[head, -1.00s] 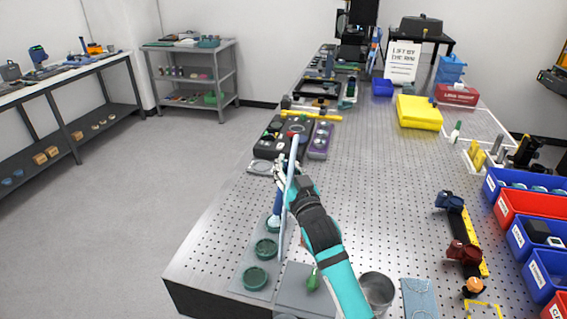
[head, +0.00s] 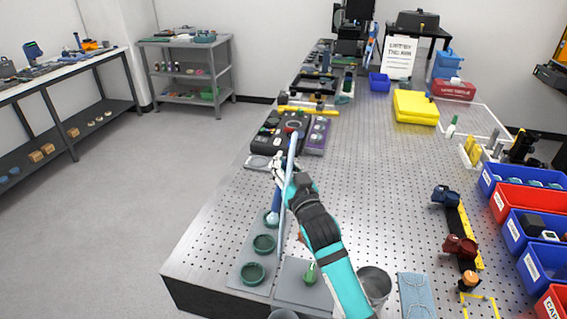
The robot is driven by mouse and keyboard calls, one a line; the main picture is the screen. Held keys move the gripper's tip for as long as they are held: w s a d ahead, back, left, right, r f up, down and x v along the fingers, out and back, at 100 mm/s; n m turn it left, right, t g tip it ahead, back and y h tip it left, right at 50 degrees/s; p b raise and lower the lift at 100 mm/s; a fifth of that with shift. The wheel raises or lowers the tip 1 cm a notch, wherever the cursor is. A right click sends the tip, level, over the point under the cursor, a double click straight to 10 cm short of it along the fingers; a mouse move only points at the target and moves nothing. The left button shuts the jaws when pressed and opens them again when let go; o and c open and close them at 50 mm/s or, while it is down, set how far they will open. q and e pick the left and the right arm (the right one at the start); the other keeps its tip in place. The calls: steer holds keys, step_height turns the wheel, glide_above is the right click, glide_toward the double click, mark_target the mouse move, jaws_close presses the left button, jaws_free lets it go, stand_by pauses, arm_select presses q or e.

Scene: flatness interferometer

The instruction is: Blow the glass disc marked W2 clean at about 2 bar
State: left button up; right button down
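My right gripper (head: 278,166) is at the end of my teal and black arm, over the left part of the perforated table. Its fingers are small and partly covered, so I cannot tell whether they are open or shut. A long pale-blue strip (head: 291,165) runs upright beside the gripper; I cannot tell whether it is held. Below stand a green round holder (head: 264,244) and another green round holder (head: 252,272) on a grey plate. A blue upright piece (head: 275,201) stands above a third holder. I cannot make out a glass disc marked W2 or a pressure reading. My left gripper is out of view.
A dark device (head: 268,144) and a purple tray (head: 318,133) lie beyond the gripper. A metal cup (head: 374,284) stands right of my forearm. Blue and red bins (head: 526,208) line the right edge. The middle of the perforated table (head: 385,180) is clear.

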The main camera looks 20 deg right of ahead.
steer(key=shift+w+d, duration=0.15)
steer(key=shift+w, duration=0.05)
steer(key=shift+w+d, duration=0.55)
steer(key=shift+w, duration=0.25)
steer(key=shift+w+a, duration=0.1)
steer(key=shift+a, duration=0.05)
stand_by(0.5)
steer(key=shift+w+a+b, duration=0.35)
steer(key=shift+w+a, duration=0.25)
steer(key=shift+a, duration=0.3)
steer(key=shift+s+a, duration=0.1)
steer(key=shift+s, duration=0.1)
stand_by(0.5)
